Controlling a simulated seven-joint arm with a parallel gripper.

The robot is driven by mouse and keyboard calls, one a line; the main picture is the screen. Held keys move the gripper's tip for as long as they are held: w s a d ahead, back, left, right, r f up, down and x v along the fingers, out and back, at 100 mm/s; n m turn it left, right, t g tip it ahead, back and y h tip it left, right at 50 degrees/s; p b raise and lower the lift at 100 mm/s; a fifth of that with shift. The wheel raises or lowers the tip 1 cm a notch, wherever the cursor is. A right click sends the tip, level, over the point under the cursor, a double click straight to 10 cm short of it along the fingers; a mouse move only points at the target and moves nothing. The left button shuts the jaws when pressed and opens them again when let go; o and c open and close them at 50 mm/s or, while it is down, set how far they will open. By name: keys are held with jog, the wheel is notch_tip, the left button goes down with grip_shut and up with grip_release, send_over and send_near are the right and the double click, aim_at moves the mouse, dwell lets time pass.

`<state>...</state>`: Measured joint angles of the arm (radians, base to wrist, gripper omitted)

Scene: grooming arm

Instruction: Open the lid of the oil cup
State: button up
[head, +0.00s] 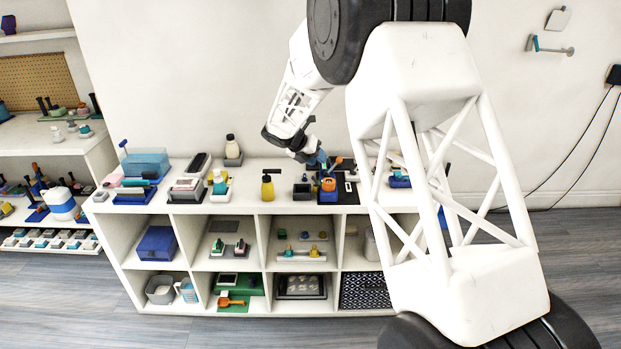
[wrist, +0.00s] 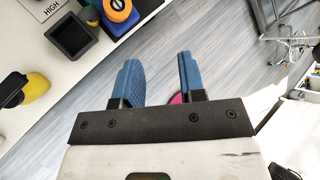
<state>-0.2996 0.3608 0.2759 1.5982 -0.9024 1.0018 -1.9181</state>
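My gripper (wrist: 157,62) is open in the wrist view, its two blue fingers apart with nothing held between them. In the head view my gripper (head: 318,158) is above the shelf top, close to an orange and blue round cup-like item (head: 328,184). That item also shows in the wrist view (wrist: 120,10), cut off by the top edge, ahead of and left of the fingers. It stands on a dark mat. A black square open holder (wrist: 72,36) is left of it. I cannot tell for sure which item is the oil cup, and no lid state is clear.
A yellow bottle with a black pump (head: 268,188) stands left of the cup-like item, also in the wrist view (wrist: 36,86). The white shelf unit (head: 235,208) holds several more items to the left. Beyond its front edge, bare floor (wrist: 230,60) lies beneath the fingers.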

aim_at(316, 181)
jog(key=w+a+f+n+t, duration=0.1)
jog(key=w+a+f+n, duration=0.5)
jog(key=w+f, duration=0.2)
jog(key=shift+a+f+h, duration=0.4)
jog(key=shift+f, duration=0.35)
jog(key=shift+d+f, duration=0.1)
jog(key=shift+d, duration=0.05)
jog(key=shift+x, duration=3.7)
jog(key=shift+w, duration=0.15)
grip_shut()
